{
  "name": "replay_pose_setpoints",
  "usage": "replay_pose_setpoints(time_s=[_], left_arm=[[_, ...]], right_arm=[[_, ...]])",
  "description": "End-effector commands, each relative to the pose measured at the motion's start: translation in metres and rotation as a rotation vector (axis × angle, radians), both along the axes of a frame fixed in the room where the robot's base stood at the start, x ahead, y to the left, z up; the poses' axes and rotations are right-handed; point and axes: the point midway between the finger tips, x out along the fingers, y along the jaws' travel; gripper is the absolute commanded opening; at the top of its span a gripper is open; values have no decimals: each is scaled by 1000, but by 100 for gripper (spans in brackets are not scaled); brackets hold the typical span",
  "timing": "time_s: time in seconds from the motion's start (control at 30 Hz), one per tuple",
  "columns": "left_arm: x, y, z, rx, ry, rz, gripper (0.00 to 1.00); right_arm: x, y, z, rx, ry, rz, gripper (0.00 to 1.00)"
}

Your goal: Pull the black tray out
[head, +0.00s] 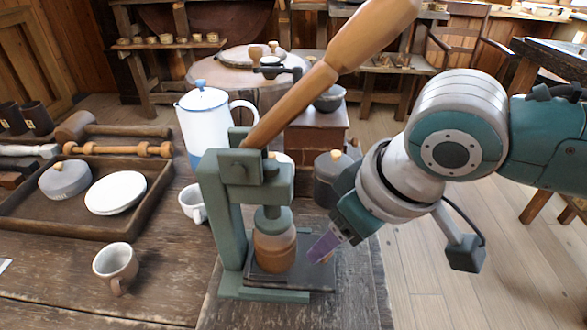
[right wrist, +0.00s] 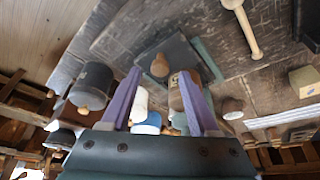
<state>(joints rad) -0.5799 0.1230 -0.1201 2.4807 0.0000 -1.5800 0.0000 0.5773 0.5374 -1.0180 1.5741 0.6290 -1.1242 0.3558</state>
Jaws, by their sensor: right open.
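The black tray (head: 318,277) is a flat dark slab in the base of the green press (head: 222,220). It also shows in the right wrist view (right wrist: 188,52). A brown wooden jar (head: 273,250) stands on it under the press plunger. My right gripper (head: 318,256), with purple fingers, is open just above the tray's right side in the head view. In the right wrist view its fingers (right wrist: 160,72) are spread, with a small round brown knob (right wrist: 160,66) between their tips near the tray's edge. I cannot tell whether they touch it. My left gripper is not in view.
The long wooden press handle (head: 330,75) slants up to the right. A dark canister (head: 327,187) stands behind the gripper. A white pot (head: 203,120), a cup (head: 115,266) and a brown wooden tray (head: 85,230) are to the left. The bench's right edge is close.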

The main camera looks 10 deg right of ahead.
Motion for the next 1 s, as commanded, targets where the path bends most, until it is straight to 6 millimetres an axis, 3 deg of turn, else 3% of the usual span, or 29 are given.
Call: replay_pose_setpoints(time_s=[0.13, 0.5, 1.0], left_arm=[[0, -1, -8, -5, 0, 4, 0], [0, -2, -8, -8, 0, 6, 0], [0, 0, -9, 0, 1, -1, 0]], right_arm=[[6, 3, -17, 1, 0, 0, 61], [7, 4, -21, 0, 0, 1, 60], [7, 4, -21, 0, 0, 1, 4]])
